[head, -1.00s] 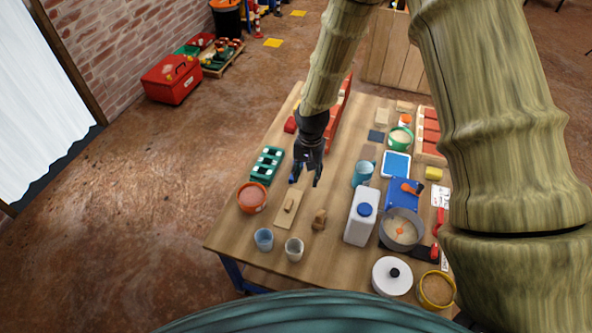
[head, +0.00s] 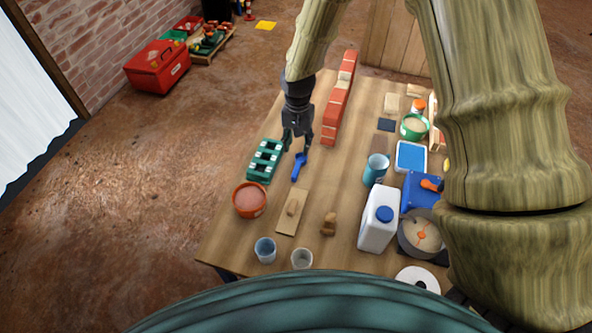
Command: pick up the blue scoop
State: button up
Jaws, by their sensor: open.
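The blue scoop (head: 298,167) lies on the wooden table, just right of a green slotted rack. My gripper (head: 297,147) is open and empty, pointing down at the far end of the scoop. Its fingertips look close to the scoop; I cannot tell whether they touch it. The scoop's near part shows clearly, and its far end is close under the fingers.
The green rack (head: 265,161) is left of my gripper, and a small red brick wall (head: 339,104) stands behind right.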

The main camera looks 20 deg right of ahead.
notch_tip(320, 180, down, 2)
send_over(297, 169)
jog(key=f, duration=0.4)
jog(key=shift+w+d+f, duration=0.2)
jog(key=shift+w+f, duration=0.15)
jog(key=shift+f, duration=0.05)
jog(key=shift+s+a+f, duration=0.1)
jog(key=shift+s+f, duration=0.05)
jog(key=shift+f, duration=1.3)
jog(key=shift+s+a+f, duration=0.1)
jog(key=shift+f, duration=1.3)
grip_shut()
